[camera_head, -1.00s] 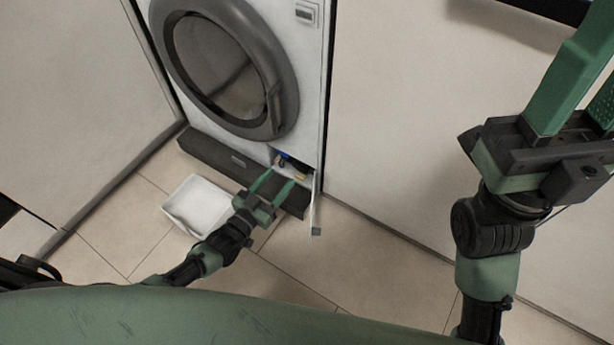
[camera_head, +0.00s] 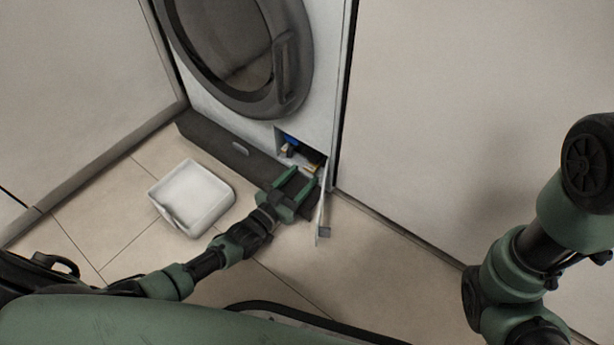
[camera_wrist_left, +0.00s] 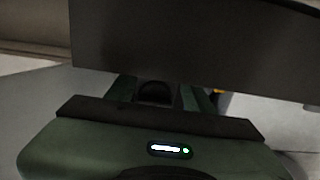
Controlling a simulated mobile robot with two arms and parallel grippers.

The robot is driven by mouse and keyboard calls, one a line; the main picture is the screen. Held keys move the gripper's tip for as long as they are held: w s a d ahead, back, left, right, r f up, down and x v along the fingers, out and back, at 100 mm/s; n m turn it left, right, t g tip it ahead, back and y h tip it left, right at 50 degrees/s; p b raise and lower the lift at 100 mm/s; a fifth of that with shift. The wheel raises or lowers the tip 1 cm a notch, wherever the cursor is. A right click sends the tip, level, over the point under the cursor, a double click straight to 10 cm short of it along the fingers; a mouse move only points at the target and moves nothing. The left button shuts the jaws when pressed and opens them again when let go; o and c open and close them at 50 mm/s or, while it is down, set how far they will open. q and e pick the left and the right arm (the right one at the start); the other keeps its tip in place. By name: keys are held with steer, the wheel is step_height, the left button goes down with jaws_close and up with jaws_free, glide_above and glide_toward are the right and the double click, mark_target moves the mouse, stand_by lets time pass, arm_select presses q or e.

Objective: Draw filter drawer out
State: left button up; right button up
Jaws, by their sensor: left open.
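The washing machine (camera_head: 310,75) has a small opening (camera_head: 305,153) at its lower right, above the dark plinth (camera_head: 215,140). A blue part (camera_head: 290,139) and a yellowish part (camera_head: 310,168) show inside it. I cannot tell which part is the filter drawer. The white flap (camera_head: 322,200) of the opening stands swung out at its right side. My left gripper (camera_head: 298,178) is open just in front of and below the opening, left of the flap. Contact cannot be told. In the left wrist view a dark panel hides most of the fingers. My right gripper is out of view.
A shallow white tray (camera_head: 195,190) lies on the tiled floor, left of my left gripper. A pale cabinet wall (camera_head: 430,110) rises right of the machine. Another panel (camera_head: 80,90) stands at the left. The round door of the machine is shut.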

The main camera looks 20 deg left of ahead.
arm_select(q)
steer(key=shift+b+x, duration=0.55)
steer(key=shift+x, duration=0.95)
jaws_close()
